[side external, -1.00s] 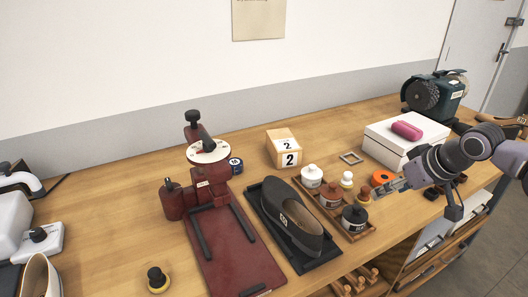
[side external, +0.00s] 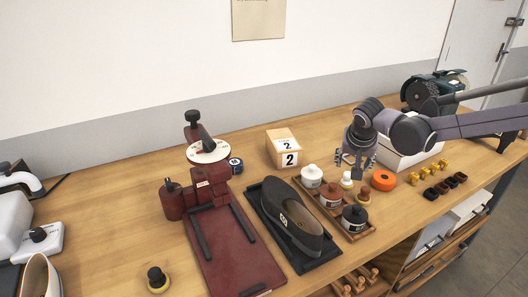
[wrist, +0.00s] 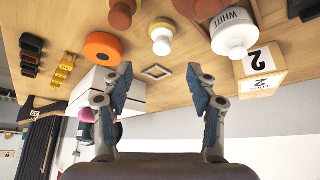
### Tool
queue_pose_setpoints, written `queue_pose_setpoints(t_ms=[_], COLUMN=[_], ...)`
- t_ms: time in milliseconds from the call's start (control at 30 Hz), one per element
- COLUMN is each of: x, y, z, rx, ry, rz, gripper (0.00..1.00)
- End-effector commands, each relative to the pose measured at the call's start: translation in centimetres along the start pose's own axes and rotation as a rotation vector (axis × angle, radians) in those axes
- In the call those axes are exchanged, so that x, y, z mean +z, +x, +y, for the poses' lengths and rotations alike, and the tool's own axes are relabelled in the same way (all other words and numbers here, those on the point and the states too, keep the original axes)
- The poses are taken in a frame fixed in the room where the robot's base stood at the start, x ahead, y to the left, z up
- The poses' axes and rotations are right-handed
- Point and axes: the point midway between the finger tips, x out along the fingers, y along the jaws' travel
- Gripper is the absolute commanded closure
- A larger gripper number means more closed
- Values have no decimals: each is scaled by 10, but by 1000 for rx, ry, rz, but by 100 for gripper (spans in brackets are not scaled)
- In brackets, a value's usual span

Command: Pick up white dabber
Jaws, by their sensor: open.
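The white bottle (side external: 312,177), brown bottle (side external: 331,195), black bottle (side external: 354,219) and brown dabber (side external: 364,195) crowd close by. An orange roll (side external: 383,180) sits to the right. A number block (side external: 284,148) and a white box (side external: 408,156) stand behind. A small frame (wrist: 157,72) lies flat.

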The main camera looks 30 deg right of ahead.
Motion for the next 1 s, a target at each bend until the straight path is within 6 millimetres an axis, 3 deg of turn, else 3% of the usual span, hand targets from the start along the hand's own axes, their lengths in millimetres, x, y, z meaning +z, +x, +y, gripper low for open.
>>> queue_pose_setpoints(t_ms=[200,533,833,1000], x=[0,0,-1,0], y=[31,52,88,95], z=[0,-1,-4,-3], rx=[0,-1,-2,-2], ry=[0,-1,0,-2], rz=[0,0,0,0], gripper=[42,42,42,42])
